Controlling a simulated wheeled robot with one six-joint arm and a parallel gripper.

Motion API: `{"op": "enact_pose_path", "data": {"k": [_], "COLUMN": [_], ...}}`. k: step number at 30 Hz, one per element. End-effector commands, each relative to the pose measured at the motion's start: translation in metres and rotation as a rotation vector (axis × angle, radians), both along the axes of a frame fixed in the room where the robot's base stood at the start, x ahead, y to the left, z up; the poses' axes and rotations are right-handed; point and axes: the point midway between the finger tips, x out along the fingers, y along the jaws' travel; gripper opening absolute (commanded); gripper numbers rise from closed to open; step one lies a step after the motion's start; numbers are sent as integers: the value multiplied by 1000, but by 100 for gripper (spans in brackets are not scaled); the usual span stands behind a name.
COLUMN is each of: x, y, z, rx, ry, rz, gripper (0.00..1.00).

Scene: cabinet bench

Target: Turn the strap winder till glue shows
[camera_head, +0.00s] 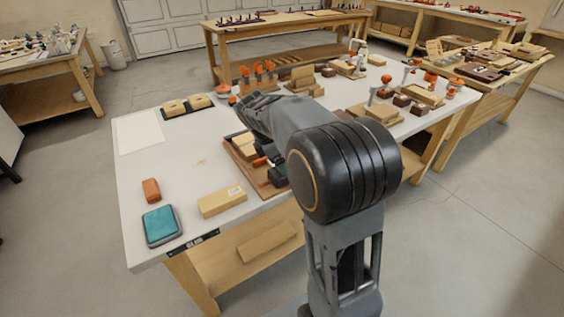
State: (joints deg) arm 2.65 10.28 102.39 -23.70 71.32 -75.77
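A brown board or tray (238,163) on the white bench holds pale wood pieces (244,146), a small orange handle-like part (260,161) and a dark green block (277,176). I cannot tell for certain which part is the strap winder. My gripper is mostly hidden behind my own arm, near the wood pieces. Whether it touches anything, and whether it is open or shut, cannot be seen. No glue is discernible at this size.
A teal pad (160,226), an orange block (151,190) and a labelled wood block (221,201) lie at the bench's near left. A white sheet (137,131) lies behind them. Orange-handled tools (258,76) stand at the back. The bench's left middle is mostly clear.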

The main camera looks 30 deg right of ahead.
Motion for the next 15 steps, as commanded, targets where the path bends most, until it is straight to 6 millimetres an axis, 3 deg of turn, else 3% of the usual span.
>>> {"op": "enact_pose_path", "data": {"k": [14, 15], "x": [-1, -1], "y": [-3, -3], "z": [-8, -8], "rx": [0, 0], "ry": [0, 0], "rz": [-1, -1], "gripper": [79, 75]}}
